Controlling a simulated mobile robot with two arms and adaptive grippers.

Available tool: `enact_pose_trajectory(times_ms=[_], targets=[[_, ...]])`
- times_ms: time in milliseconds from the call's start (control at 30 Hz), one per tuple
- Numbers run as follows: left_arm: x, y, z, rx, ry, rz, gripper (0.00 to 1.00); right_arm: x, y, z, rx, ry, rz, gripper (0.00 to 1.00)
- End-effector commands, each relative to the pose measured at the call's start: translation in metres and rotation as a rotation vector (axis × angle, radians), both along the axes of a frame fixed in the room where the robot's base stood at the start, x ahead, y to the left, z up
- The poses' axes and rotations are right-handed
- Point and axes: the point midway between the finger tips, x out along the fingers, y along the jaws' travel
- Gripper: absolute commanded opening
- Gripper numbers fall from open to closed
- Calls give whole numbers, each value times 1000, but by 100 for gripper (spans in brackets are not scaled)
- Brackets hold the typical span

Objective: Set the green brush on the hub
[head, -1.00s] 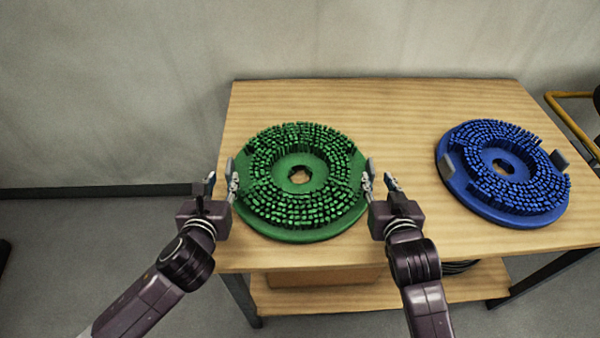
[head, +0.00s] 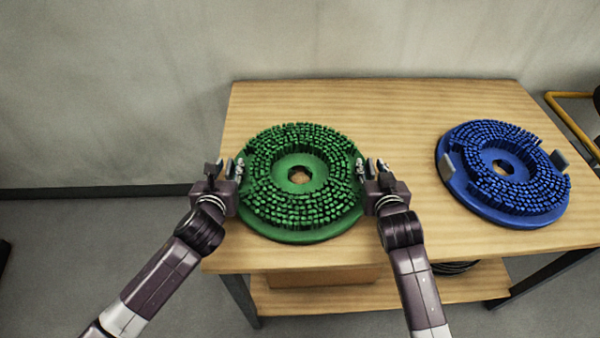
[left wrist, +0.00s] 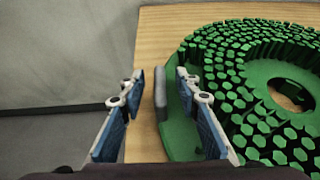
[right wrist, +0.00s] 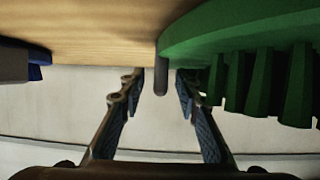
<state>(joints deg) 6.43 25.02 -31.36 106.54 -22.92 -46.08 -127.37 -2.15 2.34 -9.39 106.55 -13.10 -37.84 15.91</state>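The green brush (head: 302,235) lies flat on the wooden table with its bristles up and a round hole in its middle. It has an upright grey tab at each side. My left gripper (head: 235,168) is at its left edge. In the left wrist view the left tab (left wrist: 161,93) stands between the open blue-padded fingers, with gaps on both sides. My right gripper (head: 372,168) is at the right edge. In the right wrist view the right tab (right wrist: 161,80) stands between its open fingers, apart from both. I see no hub in these views.
A blue brush (head: 505,213) with grey side tabs lies on the same table (head: 400,105) to the right. A lower shelf (head: 400,296) holds a brown box and something dark. A wall stands behind, and a yellow bar (head: 573,125) is at the far right.

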Motion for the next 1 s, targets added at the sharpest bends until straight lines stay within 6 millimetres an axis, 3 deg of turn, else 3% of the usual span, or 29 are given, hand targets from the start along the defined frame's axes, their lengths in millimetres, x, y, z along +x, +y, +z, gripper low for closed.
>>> enact_pose_trajectory(times_ms=[100,367,1000], targets=[[0,0,0,0,0,0,28,0,0,0,0,0,0,28],[0,0,0,0,0,0,0,0,0,0,0,0,0,0],[1,0,5,0,-7,-1,0,1,0,5,0,-9,1,0]])
